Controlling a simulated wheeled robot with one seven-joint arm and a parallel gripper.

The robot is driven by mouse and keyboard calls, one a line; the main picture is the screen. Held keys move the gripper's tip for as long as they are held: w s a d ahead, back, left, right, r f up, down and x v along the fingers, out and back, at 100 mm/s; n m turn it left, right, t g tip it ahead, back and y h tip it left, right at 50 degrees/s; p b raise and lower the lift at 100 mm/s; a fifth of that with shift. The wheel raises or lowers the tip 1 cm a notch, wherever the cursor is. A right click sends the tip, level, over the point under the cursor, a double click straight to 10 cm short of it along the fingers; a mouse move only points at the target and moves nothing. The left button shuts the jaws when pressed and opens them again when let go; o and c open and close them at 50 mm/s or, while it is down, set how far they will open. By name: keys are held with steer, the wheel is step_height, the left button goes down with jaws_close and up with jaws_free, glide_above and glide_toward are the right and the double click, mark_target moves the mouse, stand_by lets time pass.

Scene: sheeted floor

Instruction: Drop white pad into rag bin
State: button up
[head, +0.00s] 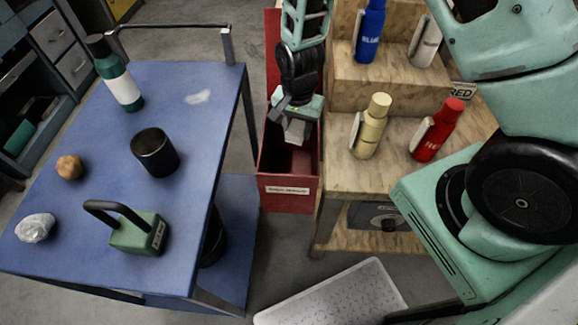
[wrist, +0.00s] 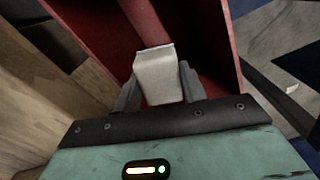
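The white pad (head: 295,131) is held between the two grey fingers of my gripper (head: 294,126). In the wrist view the pad (wrist: 158,76) sticks out past the fingertips, with a finger against each side. My gripper (wrist: 160,84) is shut on it. The red bin (head: 289,194) stands between the blue table and the wooden stand, with a white label on its front that is too small to read. My gripper and the pad are over the bin's open top. In the wrist view the bin's red walls (wrist: 211,40) are around and below the pad.
The wooden stand (head: 340,182) at right holds blue, white, cream and red bottles. The blue table (head: 100,185) at left holds a green bottle, a black cup, a green handled block, a brown ball and a crumpled lump. A pale patterned mat (head: 335,296) is at the front.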

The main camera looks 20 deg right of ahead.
steer(key=o, duration=0.4)
steer(key=shift+o, duration=0.2)
steer(key=shift+r, duration=0.1)
step_height(320, 180, up, 17)
steer(key=shift+r, duration=0.15)
stand_by(0.3)
steer(key=s+a+r+n, duration=0.3)
steer(key=s+a+n, duration=0.1)
steer(key=s+n, duration=0.4)
steer(key=s+a+r+n, duration=0.3)
steer(key=s+n, duration=0.5)
steer(key=s, duration=0.5)
steer(key=shift+s+a+n+y, duration=0.15)
steer(key=shift+a+n+y, duration=0.2)
steer(key=shift+a, duration=0.5)
